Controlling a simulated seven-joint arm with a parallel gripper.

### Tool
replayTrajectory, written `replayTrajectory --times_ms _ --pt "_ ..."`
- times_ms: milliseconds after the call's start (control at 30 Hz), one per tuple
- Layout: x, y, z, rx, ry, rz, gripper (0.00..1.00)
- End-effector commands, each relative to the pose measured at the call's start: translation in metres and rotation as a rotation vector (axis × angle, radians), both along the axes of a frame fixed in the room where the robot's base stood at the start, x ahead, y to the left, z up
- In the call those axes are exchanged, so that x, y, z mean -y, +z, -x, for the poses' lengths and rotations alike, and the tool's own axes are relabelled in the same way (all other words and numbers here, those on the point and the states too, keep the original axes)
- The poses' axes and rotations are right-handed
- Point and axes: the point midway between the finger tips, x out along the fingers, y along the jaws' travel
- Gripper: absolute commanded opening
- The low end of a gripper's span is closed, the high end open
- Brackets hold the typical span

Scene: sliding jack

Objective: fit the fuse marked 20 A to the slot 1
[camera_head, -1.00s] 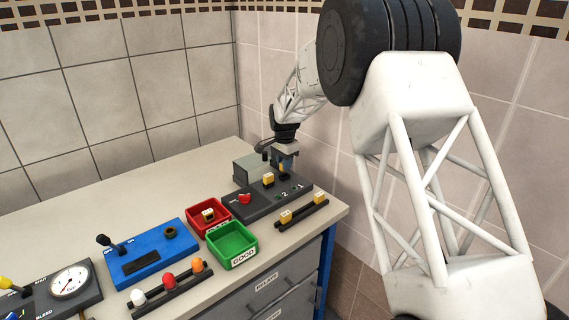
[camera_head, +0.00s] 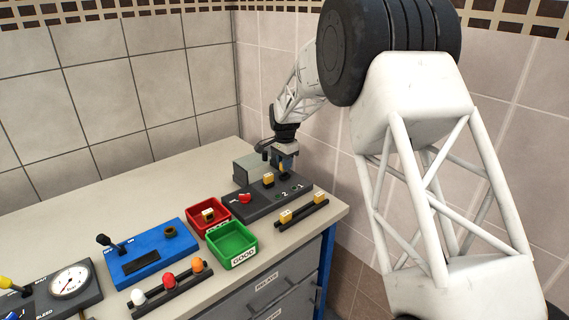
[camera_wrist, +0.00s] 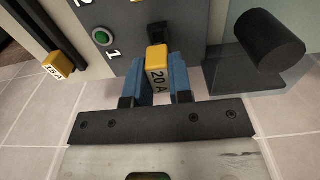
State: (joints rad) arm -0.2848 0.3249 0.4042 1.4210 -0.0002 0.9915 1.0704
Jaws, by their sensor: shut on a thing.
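The yellow fuse marked 20 A (camera_wrist: 157,68) is in the wrist view, between the two blue fingers of my gripper (camera_wrist: 162,82). My gripper is shut on it. The dark socket of slot 1 (camera_wrist: 157,34) shows just beyond the fuse, beside a green lamp and the number 1. I cannot tell whether the fuse's far end touches the socket or is inside it. In the head view my gripper (camera_head: 287,167) is low over the right back part of the dark fuse panel (camera_head: 246,208) and mostly hides the fuse.
Another yellow fuse (camera_head: 268,180) stands on the panel. A rack (camera_head: 302,214) in front holds two yellow fuses, one reading 15 A (camera_wrist: 57,66). A grey box (camera_head: 248,168) stands behind the panel. A red bin (camera_head: 194,226) and a green bin (camera_head: 232,262) stand to the left.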

Motion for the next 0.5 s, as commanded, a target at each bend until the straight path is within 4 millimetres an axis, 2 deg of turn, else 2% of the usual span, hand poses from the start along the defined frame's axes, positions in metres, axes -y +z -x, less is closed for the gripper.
replayTrajectory --times_ms 500 --pt "0.0000 -0.0064 0.0000 0.000 0.000 0.000 0.00"
